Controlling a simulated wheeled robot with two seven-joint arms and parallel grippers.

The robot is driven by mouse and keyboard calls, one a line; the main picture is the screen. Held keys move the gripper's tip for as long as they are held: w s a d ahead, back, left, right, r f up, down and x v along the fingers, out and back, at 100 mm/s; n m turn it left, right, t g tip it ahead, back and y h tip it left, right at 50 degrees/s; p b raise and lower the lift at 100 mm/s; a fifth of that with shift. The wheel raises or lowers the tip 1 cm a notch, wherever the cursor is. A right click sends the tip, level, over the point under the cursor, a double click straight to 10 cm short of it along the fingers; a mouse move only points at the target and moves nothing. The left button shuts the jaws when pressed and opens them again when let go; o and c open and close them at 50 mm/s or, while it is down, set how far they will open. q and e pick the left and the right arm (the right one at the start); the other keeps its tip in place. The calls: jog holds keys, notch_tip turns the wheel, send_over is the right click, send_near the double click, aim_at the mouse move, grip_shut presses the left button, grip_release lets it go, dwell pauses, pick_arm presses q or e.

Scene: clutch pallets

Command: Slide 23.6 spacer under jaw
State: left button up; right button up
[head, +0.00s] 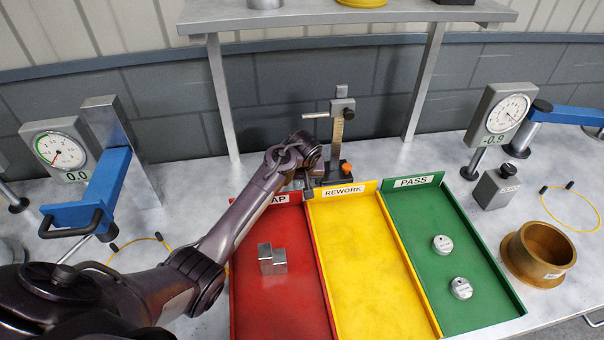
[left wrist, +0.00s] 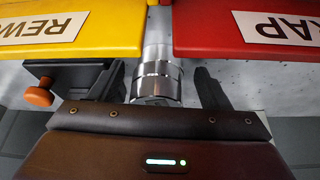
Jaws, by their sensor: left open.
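My left gripper (head: 306,186) reaches over the back end of the red tray, close to the foot of an upright height gauge (head: 337,130) with a side rod. In the left wrist view my left gripper (left wrist: 160,88) is open, with one dark finger on each side of a shiny silver cylinder (left wrist: 157,72). Gaps show between the cylinder and both fingers. Its marking is not readable, so I cannot tell if it is the 23.6 spacer. The gauge's dark base with an orange knob (left wrist: 38,96) is beside the left finger. In the head view my arm hides the cylinder. My right gripper is not in view.
Red (head: 285,308), yellow (head: 365,270) and green (head: 450,285) trays fill the middle. A stepped metal block (head: 271,260) lies in the red one; two silver discs (head: 442,244) lie in the green one. Dial gauges (head: 60,150) flank the trays; a brass bowl (head: 540,252) stands right.

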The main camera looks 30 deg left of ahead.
pick_arm(q)
jog(key=shift+f, duration=0.1)
jog(key=shift+c, duration=0.4)
jog(key=c, duration=1.2)
jog(key=shift+c, duration=0.2)
jog(key=shift+w, duration=0.1)
